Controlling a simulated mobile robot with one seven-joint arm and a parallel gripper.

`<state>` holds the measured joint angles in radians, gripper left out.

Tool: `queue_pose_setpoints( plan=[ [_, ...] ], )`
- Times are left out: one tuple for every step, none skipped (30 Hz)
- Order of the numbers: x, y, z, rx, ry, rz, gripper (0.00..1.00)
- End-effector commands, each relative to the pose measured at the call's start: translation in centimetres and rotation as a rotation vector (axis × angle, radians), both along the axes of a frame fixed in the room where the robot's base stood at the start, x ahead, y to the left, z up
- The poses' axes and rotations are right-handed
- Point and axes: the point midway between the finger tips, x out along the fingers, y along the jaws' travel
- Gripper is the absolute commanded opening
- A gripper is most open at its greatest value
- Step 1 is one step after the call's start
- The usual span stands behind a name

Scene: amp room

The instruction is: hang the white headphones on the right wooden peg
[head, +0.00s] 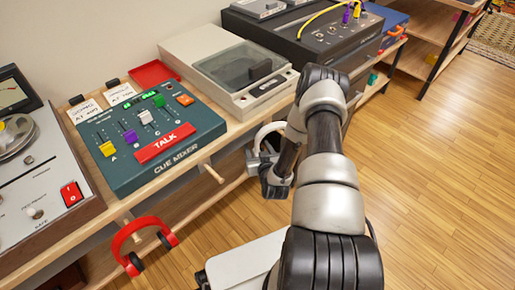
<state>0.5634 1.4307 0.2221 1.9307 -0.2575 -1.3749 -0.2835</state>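The white headphones show as a pale curved band (267,130) right at my gripper (272,176), in front of the shelf edge. No other support shows under them, so they appear held there, but the fingertips and much of the headphones are hidden by my arm and hand. The right wooden peg (213,173) sticks out from the shelf's front edge below the cue mixer. It is bare and lies to the left of my gripper, apart from the headphones.
Red headphones (127,233) hang at the shelf edge further left. The cue mixer (150,140), a turntable-like grey unit (228,68) and a dark amp (310,40) stand on the shelf (190,176). Open wooden floor (430,170) lies to the right.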

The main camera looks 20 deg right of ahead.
Motion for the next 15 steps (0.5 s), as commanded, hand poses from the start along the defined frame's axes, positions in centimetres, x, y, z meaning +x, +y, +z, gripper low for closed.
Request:
queue_pose_setpoints(
  plan=[
    [-0.1,0.0,0.0,0.0,0.001,0.0,0.54],
    [-0.1,0.0,0.0,0.0,0.001,0.0,0.54],
    [-0.3,0.1,0.1,0.0,0.001,0.0,0.54],
    [-0.5,0.1,0.2,0.0,0.001,0.0,0.54],
    [-0.8,0.2,0.3,0.0,0.001,0.0,0.54],
    [-1.3,0.2,0.5,0.0,0.002,0.0,0.54],
    [-1.7,0.3,0.7,0.001,0.003,0.0,0.54],
    [-2.2,0.4,0.9,0.001,0.003,0.0,0.54],
    [-3.0,0.5,1.3,0.001,0.004,0.0,0.54],
    [-3.7,0.6,1.4,0.001,0.004,0.0,0.54],
    [-4.3,0.8,1.7,0.001,0.004,0.0,0.54],
    [-5.3,1.0,2.1,0.002,0.005,0.001,0.54],
    [-6.0,1.1,2.3,0.002,0.005,0.001,0.54],
    [-6.7,1.2,2.5,0.001,0.005,0.001,0.54],
    [-7.6,1.4,2.8,0.001,0.005,0.0,0.54]
  ],
)
